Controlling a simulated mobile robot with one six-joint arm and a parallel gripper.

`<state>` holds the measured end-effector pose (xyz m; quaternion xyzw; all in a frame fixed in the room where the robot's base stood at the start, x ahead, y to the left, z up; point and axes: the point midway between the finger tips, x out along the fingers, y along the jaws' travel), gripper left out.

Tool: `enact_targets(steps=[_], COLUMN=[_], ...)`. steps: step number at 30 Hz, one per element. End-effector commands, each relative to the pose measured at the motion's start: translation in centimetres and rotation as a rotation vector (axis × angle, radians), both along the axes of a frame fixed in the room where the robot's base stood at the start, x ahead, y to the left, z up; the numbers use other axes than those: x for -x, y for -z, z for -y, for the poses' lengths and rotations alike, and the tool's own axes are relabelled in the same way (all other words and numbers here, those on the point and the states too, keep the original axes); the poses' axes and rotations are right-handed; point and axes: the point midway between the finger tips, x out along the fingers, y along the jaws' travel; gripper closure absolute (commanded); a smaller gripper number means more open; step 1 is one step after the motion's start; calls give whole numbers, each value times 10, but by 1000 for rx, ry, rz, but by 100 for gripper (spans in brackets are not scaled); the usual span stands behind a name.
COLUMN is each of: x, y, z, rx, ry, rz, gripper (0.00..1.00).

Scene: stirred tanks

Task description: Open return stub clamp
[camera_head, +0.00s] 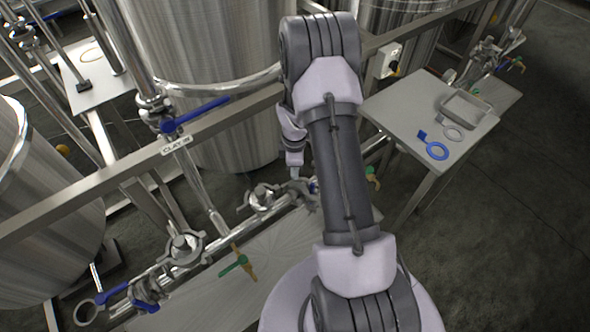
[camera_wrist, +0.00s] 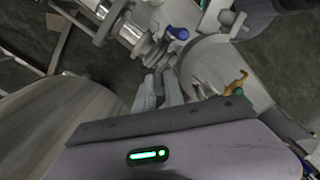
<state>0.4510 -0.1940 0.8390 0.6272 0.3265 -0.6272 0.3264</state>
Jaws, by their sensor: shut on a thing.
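My gripper (camera_wrist: 162,80) shows in the wrist view with its two pale grey fingers close together. They are shut on a small metal part of the clamp (camera_wrist: 166,62) at the end of a steel pipe fitting. The gripped part is small and mostly hidden between the fingers. In the head view my arm reaches down to the pipe run, and the fingertips are hard to make out there. Two other clamped joints (camera_head: 262,196) and (camera_head: 187,246) show on that pipe run to the left of my gripper.
A blue valve handle (camera_wrist: 178,33) is close beyond the fingers. Steel tanks (camera_head: 205,45) and a frame rail stand close behind.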

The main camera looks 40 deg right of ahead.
Motion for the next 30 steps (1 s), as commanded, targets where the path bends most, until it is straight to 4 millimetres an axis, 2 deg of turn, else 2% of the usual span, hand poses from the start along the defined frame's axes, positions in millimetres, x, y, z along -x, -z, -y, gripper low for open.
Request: enact_targets(steps=[9, 10, 11, 20, 23, 30], x=[0, 0, 0, 0, -1, -1], y=[0, 0, 0, -1, -12, -69], z=[0, 0, 0, 0, 0, 0], rx=[0, 0, 0, 0, 1, 2], ry=[0, 0, 0, 0, 0, 0], rz=[0, 0, 0, 0, 3, 2], gripper=[100, 81, 78, 78, 78, 78])
